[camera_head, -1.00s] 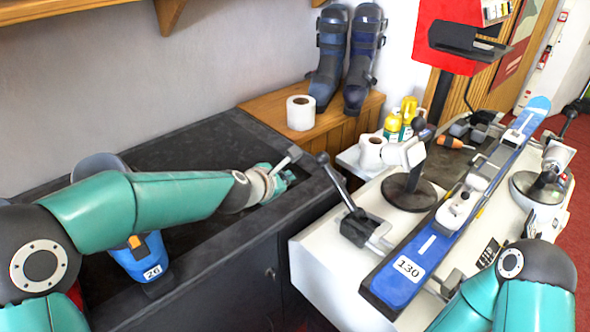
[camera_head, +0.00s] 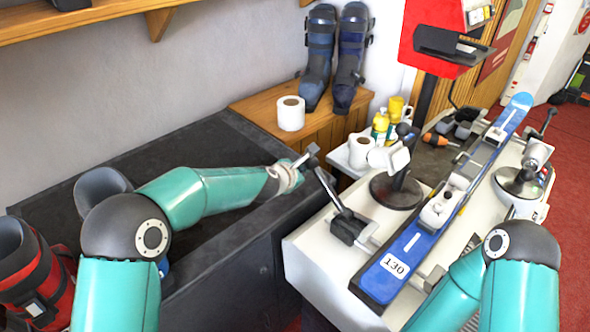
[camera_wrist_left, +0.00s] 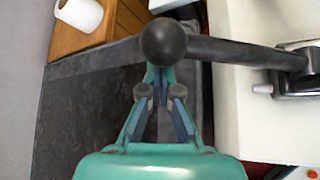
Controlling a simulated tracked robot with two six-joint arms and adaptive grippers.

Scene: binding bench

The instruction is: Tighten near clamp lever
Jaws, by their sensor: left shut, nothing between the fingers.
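The near clamp lever (camera_head: 330,187) is a dark rod with a round knob. It stands tilted on its clamp base (camera_head: 349,227) at the near left of the white bench, beside the blue ski (camera_head: 402,248) numbered 130. In the left wrist view the black knob (camera_wrist_left: 164,42) is just in front of my left gripper (camera_wrist_left: 160,80), and the rod (camera_wrist_left: 235,52) runs right to its base. My left gripper (camera_head: 308,154) is shut and empty, its tips close to the knob; I cannot tell whether they touch. My right gripper is out of view.
A black bench (camera_head: 225,140) lies left of the white bench (camera_head: 320,262). A paper roll (camera_head: 291,113) and ski boots (camera_head: 333,55) sit on the wooden box behind. A round-based stand (camera_head: 396,188) is right of the lever. A red boot (camera_head: 35,275) is at the left.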

